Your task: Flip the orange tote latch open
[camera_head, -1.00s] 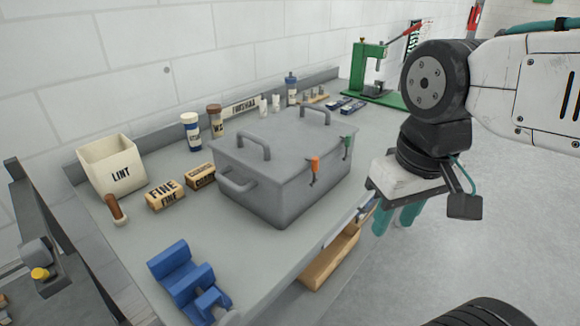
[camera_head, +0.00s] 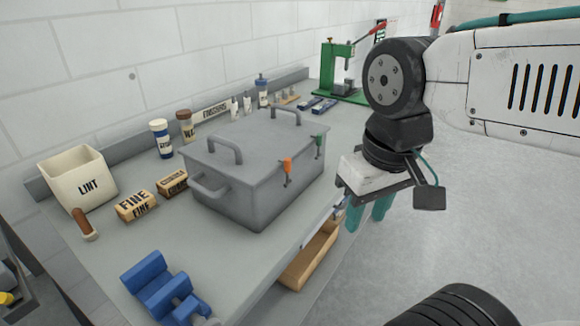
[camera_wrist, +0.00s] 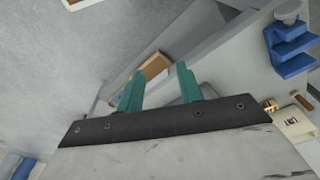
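The grey lidded tote (camera_head: 245,185) stands on the workbench in the head view. Its orange latch (camera_head: 287,168) hangs on the long front side, below the lid edge; I cannot tell from here whether it is fastened. A green latch (camera_head: 319,146) sits to its right on the same side. My gripper (camera_head: 368,215) hangs to the right of the tote, beyond the bench's front edge, pointing down and apart from both latches. In the wrist view my gripper's two teal fingers (camera_wrist: 160,92) are spread with nothing between them. The latches cannot be made out in that view.
A blue vise (camera_head: 160,285) stands at the near bench end, also in the wrist view (camera_wrist: 288,45). A LINT bin (camera_head: 78,180), FINE blocks (camera_head: 136,206) and bottles (camera_head: 160,138) lie left and behind. A green press (camera_head: 340,75) stands far back. A wooden tray (camera_head: 310,257) sits below the bench edge.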

